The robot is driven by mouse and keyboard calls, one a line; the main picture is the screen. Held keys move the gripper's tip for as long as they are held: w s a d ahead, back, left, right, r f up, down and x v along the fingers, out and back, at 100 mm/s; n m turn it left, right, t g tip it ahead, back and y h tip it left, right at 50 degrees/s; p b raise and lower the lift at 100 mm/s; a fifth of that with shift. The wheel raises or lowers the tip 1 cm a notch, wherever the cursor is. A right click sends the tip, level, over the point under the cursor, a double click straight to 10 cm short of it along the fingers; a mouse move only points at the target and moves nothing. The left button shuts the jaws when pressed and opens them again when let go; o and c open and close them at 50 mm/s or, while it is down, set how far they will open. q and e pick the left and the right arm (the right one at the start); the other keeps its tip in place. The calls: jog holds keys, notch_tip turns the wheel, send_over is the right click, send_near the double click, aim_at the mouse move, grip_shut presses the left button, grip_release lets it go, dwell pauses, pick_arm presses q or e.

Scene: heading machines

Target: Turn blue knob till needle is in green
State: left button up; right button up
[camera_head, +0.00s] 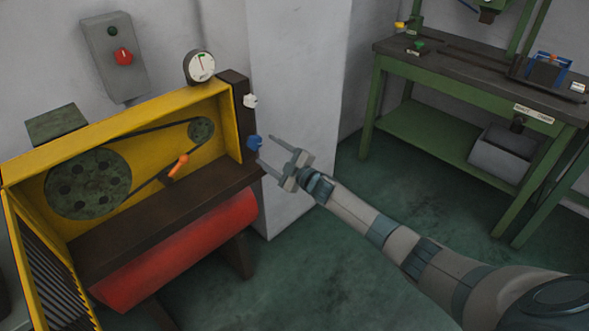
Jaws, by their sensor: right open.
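The blue knob (254,142) sits on the dark post at the right end of the yellow machine, below a white knob (250,101). The round gauge (200,66) stands on top of the yellow frame. Its white face shows a needle and a small coloured mark, but the needle's exact place is too small to tell. My right gripper (268,152) is open and empty, its fingers pointing left at the blue knob. One fingertip appears close to the knob; I cannot tell whether they touch. My left gripper is not in view.
The yellow machine frame (120,128) holds belt pulleys and an orange handle (180,163). A red cylinder (180,250) lies below. A grey box with a red knob (123,56) is on the wall. A green workbench (440,73) stands right; floor between is clear.

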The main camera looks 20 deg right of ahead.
jog(key=v, duration=1.1)
jog(key=s+a+f+m+g+h, duration=0.1)
jog(key=s+f+m, duration=0.1)
jog(key=s+f, duration=0.5)
jog(key=s+a+f+m+g+h, duration=0.1)
jog(key=s+a+f+m+g, duration=0.15)
jog(key=f, duration=0.85)
jog(key=s+a+f+m+g+h, duration=0.15)
jog(key=s+f, duration=0.35)
jog(key=f, duration=0.5)
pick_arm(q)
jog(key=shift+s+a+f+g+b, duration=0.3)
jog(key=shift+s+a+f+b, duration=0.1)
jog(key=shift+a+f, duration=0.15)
pick_arm(e)
jog(key=s+a+f+m+g, duration=0.1)
jog(key=s+a+f, duration=0.2)
jog(key=s+f, duration=0.3)
jog(key=s+a+f+m+g, duration=0.2)
jog(key=s+f, duration=0.5)
jog(key=s, duration=0.6)
jog(key=s+a+f+m+g, duration=0.2)
jog(key=s+a+f, duration=0.2)
jog(key=s+f, duration=0.3)
jog(key=s+h, duration=0.1)
jog(key=s, duration=0.2)
jog(key=shift+s+a+f, duration=0.2)
jog(key=shift+f, duration=0.05)
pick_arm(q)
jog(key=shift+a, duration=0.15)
